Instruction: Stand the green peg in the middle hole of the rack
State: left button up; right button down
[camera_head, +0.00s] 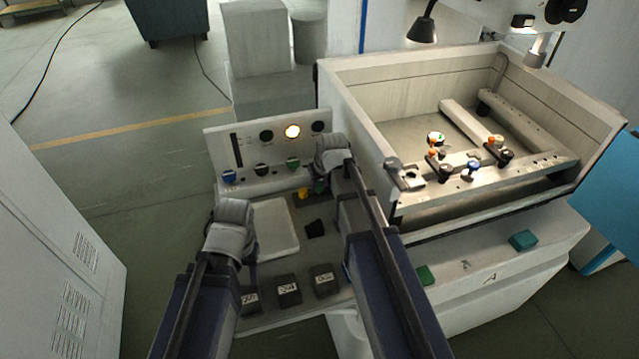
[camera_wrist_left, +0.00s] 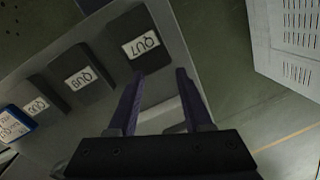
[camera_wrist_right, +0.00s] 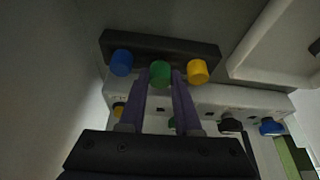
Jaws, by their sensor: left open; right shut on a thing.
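In the right wrist view the dark rack (camera_wrist_right: 160,46) carries a blue peg (camera_wrist_right: 121,62) on the left and a yellow peg (camera_wrist_right: 197,72) on the right. The green peg (camera_wrist_right: 160,73) is between them, in line with the rack's middle. My right gripper (camera_wrist_right: 161,80) is shut on it. I cannot tell how deep the green peg sits in the middle hole. In the head view my right gripper hides most of the rack, and the yellow peg (camera_head: 302,193) shows beside it. My left gripper (camera_wrist_left: 161,74) is open and empty near a labelled dark block (camera_wrist_left: 140,45).
A white tray (camera_head: 272,230) lies between my arms. Several labelled dark blocks line the table's front edge. A panel with knobs and a lit lamp (camera_head: 292,131) stands behind the rack. A large open machine tank (camera_head: 400,75) stands to the right.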

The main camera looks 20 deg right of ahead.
pick_arm(q)
jog(key=shift+f, duration=0.25)
pick_arm(e)
jog(key=shift+f, duration=0.2)
jog(key=c, duration=0.5)
grip_release()
pick_arm(q)
jog(key=shift+r, duration=0.1)
pick_arm(e)
jog(key=shift+r, duration=0.1)
pick_arm(q)
notch_tip(320, 180, up, 7)
jog(key=p, duration=0.7)
pick_arm(e)
jog(key=v, duration=0.7)
jog(key=shift+s+r, duration=0.15)
jog(key=shift+r, duration=0.2)
